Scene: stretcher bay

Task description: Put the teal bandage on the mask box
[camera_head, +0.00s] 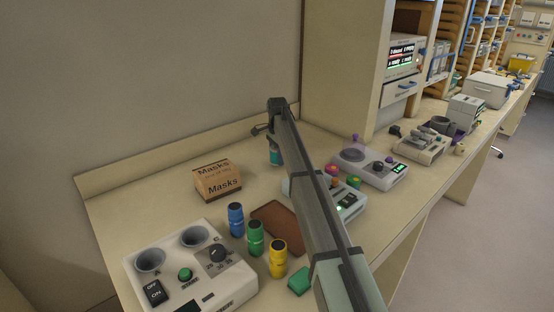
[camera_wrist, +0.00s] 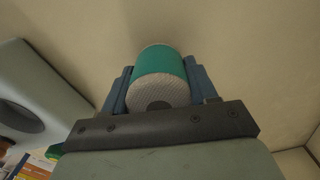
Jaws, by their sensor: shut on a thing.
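The teal bandage (camera_wrist: 163,65) is a roll with a pale ribbed end and a dark core. My gripper (camera_wrist: 160,80) is shut on it, with a dark blue finger on each side. In the head view a bit of the teal bandage (camera_head: 275,158) shows below my gripper (camera_head: 272,148), over the back of the counter. The mask box (camera_head: 217,181) is a brown carton marked "Masks". It stands on the counter to the left of my gripper and nearer the camera, apart from the bandage. My arm hides part of the gripper in the head view.
In front of the box stand a blue bottle (camera_head: 236,219), a green bottle (camera_head: 255,238) and a yellow bottle (camera_head: 278,258), beside a brown mat (camera_head: 277,223). A white device (camera_head: 190,270) is at the front left. More devices (camera_head: 371,165) stand to the right. The counter between box and gripper is clear.

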